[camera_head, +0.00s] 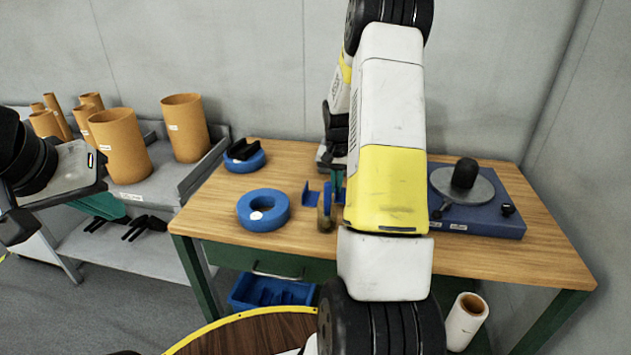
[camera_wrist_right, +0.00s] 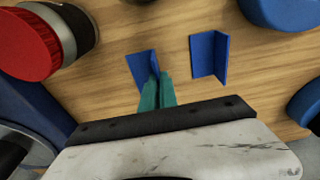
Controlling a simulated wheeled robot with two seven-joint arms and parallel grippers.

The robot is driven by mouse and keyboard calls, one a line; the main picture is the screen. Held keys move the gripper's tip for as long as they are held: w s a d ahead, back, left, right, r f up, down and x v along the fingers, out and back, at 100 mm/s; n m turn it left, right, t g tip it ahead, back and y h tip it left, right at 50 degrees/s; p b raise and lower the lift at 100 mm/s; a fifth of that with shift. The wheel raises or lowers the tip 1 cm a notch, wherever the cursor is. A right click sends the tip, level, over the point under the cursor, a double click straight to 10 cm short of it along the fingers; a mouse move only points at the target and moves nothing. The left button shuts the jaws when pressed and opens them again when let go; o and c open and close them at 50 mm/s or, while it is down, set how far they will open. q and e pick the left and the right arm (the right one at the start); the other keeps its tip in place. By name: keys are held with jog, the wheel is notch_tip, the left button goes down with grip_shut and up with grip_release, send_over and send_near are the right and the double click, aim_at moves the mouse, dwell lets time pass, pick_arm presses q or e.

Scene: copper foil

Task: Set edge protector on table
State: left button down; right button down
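One blue L-shaped edge protector (camera_wrist_right: 208,57) lies on the table's wood top (camera_head: 285,168); it also shows in the head view (camera_head: 310,197), left of my right gripper. A second blue edge protector (camera_wrist_right: 140,66) is at my right gripper (camera_wrist_right: 158,92). The green fingertips are close together with its upright flange between them. I cannot tell whether it touches the table. In the head view my right arm hides much of this area. My left gripper (camera_head: 100,204) is at the far left, away from the table, over the grey shelf; its finger opening is unclear.
Two blue rings (camera_head: 263,210) (camera_head: 244,160) stand left of the protectors, the far one with a black item on it. A red-topped cylinder (camera_wrist_right: 28,42) is close by in the wrist view. A blue-based turntable (camera_head: 480,226) is at right. Orange tubes (camera_head: 120,146) stand on the shelf.

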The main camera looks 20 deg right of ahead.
jog(key=shift+f, duration=1.3)
jog(key=shift+f, duration=0.1)
jog(key=c, duration=1.6)
grip_release()
jog(key=shift+c, duration=0.2)
